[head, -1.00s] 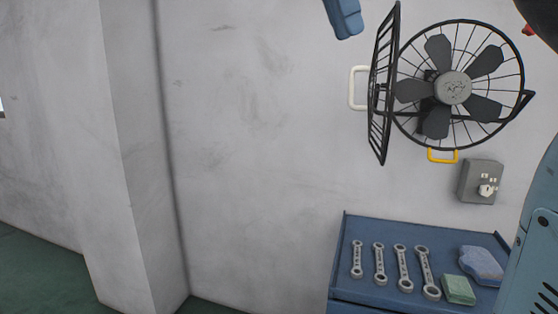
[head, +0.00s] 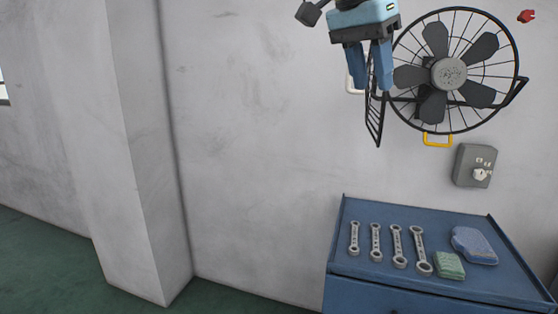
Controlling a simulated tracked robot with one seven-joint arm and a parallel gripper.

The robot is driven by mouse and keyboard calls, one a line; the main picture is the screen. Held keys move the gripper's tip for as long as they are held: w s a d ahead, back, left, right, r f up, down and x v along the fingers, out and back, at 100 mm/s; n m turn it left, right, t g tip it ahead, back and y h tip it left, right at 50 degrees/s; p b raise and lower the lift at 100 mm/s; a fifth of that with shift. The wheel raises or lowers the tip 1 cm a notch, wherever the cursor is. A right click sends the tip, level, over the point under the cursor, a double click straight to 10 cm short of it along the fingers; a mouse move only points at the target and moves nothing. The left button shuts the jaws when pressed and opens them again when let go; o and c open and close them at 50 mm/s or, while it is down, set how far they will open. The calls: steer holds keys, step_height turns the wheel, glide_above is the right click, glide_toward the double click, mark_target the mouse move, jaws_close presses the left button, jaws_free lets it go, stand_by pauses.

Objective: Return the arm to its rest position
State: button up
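My gripper (head: 371,86) hangs at the top of the head view with its two blue fingers pointing down. The fingers are apart with a gap between them, and nothing is held. It is in front of the hinged black grille (head: 374,121) of the wall fan (head: 448,73) and hides the grille's upper part. The grille stands swung out to the left of the fan. A white handle (head: 351,86) shows partly behind the fingers. The rest of my arm is mostly out of view.
A blue cabinet (head: 345,285) below carries several wrenches (head: 398,247), a green sponge (head: 449,265) and a blue cloth (head: 473,245). A grey switch box (head: 474,165) and a yellow handle (head: 438,140) are on the wall. The wall and pillar at left are bare.

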steer(key=s+d+f+n+t+y, duration=0.1)
steer(key=s+d+f+n, duration=0.1)
steer(key=f, duration=0.5)
steer(key=s+d+f+n+t+y, duration=0.1)
steer(key=d+f+n, duration=0.3)
steer(key=f, duration=0.4)
steer(key=s+d+f+n+t+y, duration=0.1)
steer(key=s+d+f+n, duration=0.2)
steer(key=f, duration=0.5)
steer(key=shift+n+y, duration=0.4)
steer(key=shift+n, duration=0.5)
